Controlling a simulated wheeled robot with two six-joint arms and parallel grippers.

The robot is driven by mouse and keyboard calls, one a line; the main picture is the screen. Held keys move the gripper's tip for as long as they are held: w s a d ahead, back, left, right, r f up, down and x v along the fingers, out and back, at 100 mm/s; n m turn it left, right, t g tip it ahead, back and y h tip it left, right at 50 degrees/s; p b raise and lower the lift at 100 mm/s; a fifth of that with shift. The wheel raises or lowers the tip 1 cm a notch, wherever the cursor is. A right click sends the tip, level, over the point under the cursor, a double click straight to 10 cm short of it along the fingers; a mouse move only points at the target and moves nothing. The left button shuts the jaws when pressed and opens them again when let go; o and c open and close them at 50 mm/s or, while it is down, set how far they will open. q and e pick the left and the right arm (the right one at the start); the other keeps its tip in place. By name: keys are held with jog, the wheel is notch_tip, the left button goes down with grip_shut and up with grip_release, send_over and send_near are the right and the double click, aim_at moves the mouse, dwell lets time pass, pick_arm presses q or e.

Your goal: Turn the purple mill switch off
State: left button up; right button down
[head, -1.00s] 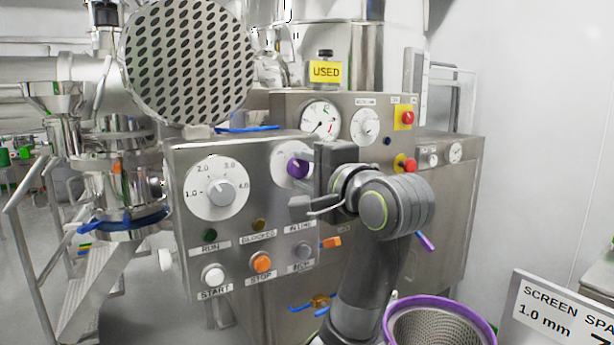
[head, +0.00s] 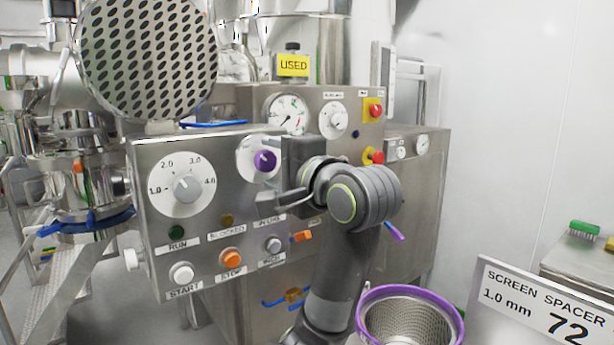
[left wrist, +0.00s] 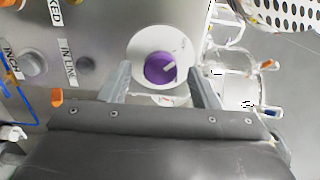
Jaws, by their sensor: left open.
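The purple mill switch (head: 264,160) is a round knob on a white dial, at the upper right of the steel control panel (head: 215,145). In the left wrist view the purple knob (left wrist: 159,68) shows a pale pointer mark slanting up to the right. My left gripper (head: 280,180) is just right of the knob in the head view, its jaws apart. In the left wrist view the open fingers (left wrist: 160,76) stand either side of the white dial, with the knob between them. Nothing is held, and I cannot tell how far the fingertips are from the panel. My right gripper is not in view.
The panel also has a speed dial (head: 187,187), an orange stop button (head: 231,259) and a white start button (head: 181,273). A perforated disc (head: 146,55) hangs above left. A purple-rimmed basket (head: 410,318) stands below right, near a screen spacer sign (head: 535,305).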

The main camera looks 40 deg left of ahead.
pick_arm(q)
jog(key=b+v, duration=0.4)
jog(key=v, duration=1.3)
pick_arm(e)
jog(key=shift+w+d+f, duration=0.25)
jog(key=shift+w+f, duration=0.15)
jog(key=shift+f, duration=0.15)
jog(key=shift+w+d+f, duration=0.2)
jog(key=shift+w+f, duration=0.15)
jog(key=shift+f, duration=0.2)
pick_arm(q)
jog(key=shift+r, duration=0.1)
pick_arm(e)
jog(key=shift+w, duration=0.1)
